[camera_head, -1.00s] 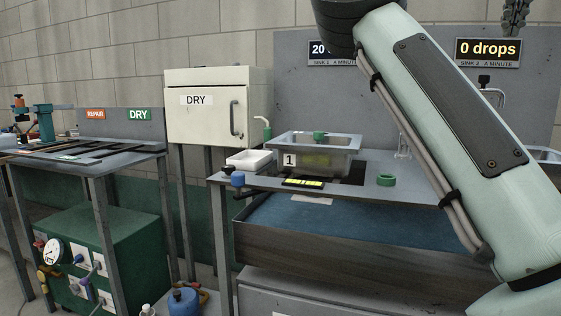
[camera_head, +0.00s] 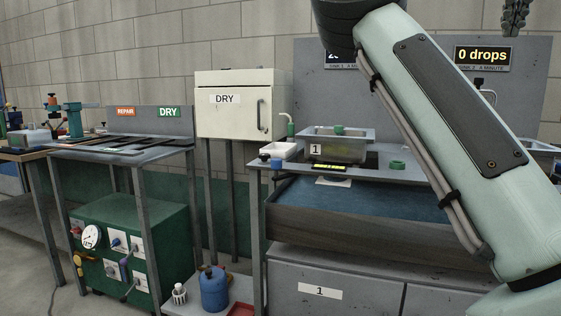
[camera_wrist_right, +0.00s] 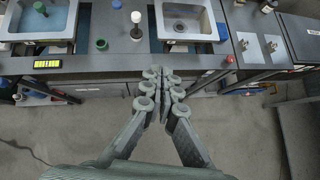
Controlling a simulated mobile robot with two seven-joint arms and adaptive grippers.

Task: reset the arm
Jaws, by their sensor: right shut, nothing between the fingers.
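My right arm crosses the right side of the head view, its pale green link bent at the top. A small dark part of my right gripper (camera_head: 515,14) shows at the top right edge. In the right wrist view my right gripper (camera_wrist_right: 165,74) is shut and empty, its grey fingers together. My left gripper is not in view.
A white DRY cabinet (camera_head: 225,120), a repair table (camera_head: 165,154) and a green box (camera_head: 165,225) stand left. A blue bottle (camera_head: 214,290) is low in front. Open floor (camera_wrist_right: 235,135) lies before the bench.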

